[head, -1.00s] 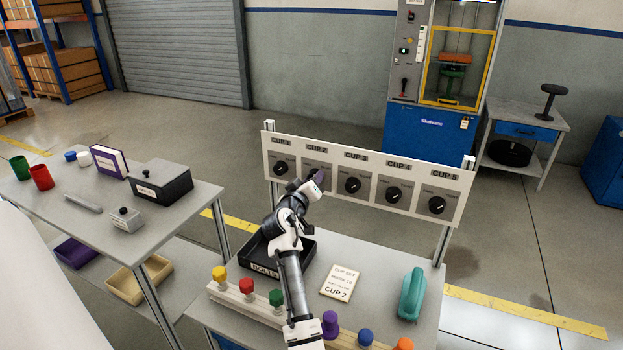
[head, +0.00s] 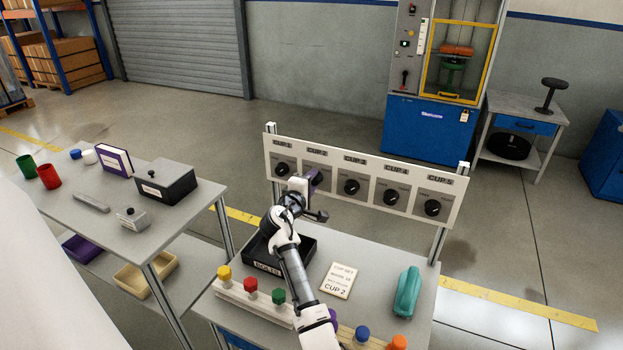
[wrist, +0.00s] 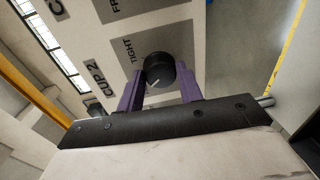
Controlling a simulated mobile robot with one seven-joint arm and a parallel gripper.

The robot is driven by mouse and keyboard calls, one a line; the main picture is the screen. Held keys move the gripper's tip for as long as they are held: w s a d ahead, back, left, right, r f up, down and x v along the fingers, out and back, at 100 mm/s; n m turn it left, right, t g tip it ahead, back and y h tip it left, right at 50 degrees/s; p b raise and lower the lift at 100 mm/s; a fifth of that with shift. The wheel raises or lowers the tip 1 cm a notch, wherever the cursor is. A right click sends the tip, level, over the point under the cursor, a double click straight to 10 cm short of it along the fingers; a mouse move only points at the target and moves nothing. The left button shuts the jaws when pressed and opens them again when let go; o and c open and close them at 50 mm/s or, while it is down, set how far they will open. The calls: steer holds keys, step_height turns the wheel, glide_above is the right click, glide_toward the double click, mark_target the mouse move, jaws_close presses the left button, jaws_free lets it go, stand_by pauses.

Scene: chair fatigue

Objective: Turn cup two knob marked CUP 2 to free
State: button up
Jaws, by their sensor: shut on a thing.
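A white panel (head: 356,205) carries a row of black knobs. In the wrist view the label CUP 2 (wrist: 92,72) stands beside the black knob (wrist: 160,70). The purple fingers of my gripper (wrist: 160,85) stand either side of this knob, shut on it. Its white pointer mark faces the lower left of that view, away from the word TIGHT (wrist: 128,50). The knob's FREE word is hidden behind my gripper. In the head view my gripper (head: 313,180) hides most of the CUP 2 plate.
Other knobs stand close by, CUP 1 (head: 282,169) left and CUP 3 (head: 351,187) right. Below are a black bolts tray (head: 310,250), a CUP 2 card (head: 338,281), a teal object (head: 407,291) and coloured pegs (head: 250,297) in a rack.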

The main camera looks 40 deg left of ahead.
steer(key=shift+n+p, duration=0.5)
steer(key=shift+n, duration=0.5)
steer(key=o, duration=1)
steer(key=b+v, duration=0.3)
steer(key=v, duration=1)
steer(key=shift+s, duration=0.45)
